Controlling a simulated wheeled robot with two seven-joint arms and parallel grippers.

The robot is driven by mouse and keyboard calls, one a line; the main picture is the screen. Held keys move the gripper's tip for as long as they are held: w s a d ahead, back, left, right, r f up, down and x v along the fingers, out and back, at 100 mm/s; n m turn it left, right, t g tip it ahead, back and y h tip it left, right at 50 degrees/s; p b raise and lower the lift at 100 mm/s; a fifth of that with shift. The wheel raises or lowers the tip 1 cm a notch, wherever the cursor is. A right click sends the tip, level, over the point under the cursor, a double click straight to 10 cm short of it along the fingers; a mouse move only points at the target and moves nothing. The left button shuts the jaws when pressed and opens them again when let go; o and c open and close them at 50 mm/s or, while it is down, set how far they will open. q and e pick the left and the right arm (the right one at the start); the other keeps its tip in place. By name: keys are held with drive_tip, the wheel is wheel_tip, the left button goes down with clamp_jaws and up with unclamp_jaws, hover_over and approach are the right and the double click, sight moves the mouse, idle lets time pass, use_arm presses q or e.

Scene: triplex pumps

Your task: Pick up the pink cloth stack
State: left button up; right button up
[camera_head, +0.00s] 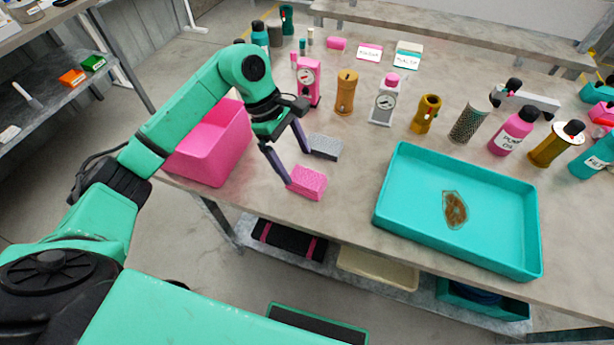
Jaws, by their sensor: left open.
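The pink cloth stack (308,182) is a small speckled pink block. It lies on the grey table (342,222) near its front edge. My left gripper (300,168) is open, with its fingers pointing down at the stack. One fingertip is at the stack's left side, and the other finger is behind it, near a grey block. I cannot tell whether either finger touches the stack. My right gripper is not in view.
A grey block (325,147) lies just behind the stack. A pink bin (212,150) stands to the left, and a teal tray (390,215) to the right. Gauges, bottles and cylinders stand farther back. The table between stack and tray is clear.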

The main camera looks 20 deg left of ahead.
sight(306, 178)
use_arm(q)
drive_tip(key=p+x, duration=0.2)
drive_tip(key=x, duration=0.3)
drive_tip(key=shift+w+d+f, duration=0.1)
drive_tip(key=shift+f, duration=0.15)
drive_tip(key=shift+d+f, duration=0.1)
drive_tip(key=shift+f, duration=0.25)
drive_tip(key=c, duration=1.3)
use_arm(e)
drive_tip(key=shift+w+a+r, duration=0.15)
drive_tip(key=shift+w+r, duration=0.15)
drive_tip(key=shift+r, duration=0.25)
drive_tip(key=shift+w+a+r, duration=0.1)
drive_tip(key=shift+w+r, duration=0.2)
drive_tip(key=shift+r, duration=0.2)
use_arm(q)
drive_tip(key=shift+r, duration=0.15)
wheel_tip(306, 178, up, 20)
drive_tip(key=shift+f+b, duration=0.1)
drive_tip(key=shift+b, duration=1.1)
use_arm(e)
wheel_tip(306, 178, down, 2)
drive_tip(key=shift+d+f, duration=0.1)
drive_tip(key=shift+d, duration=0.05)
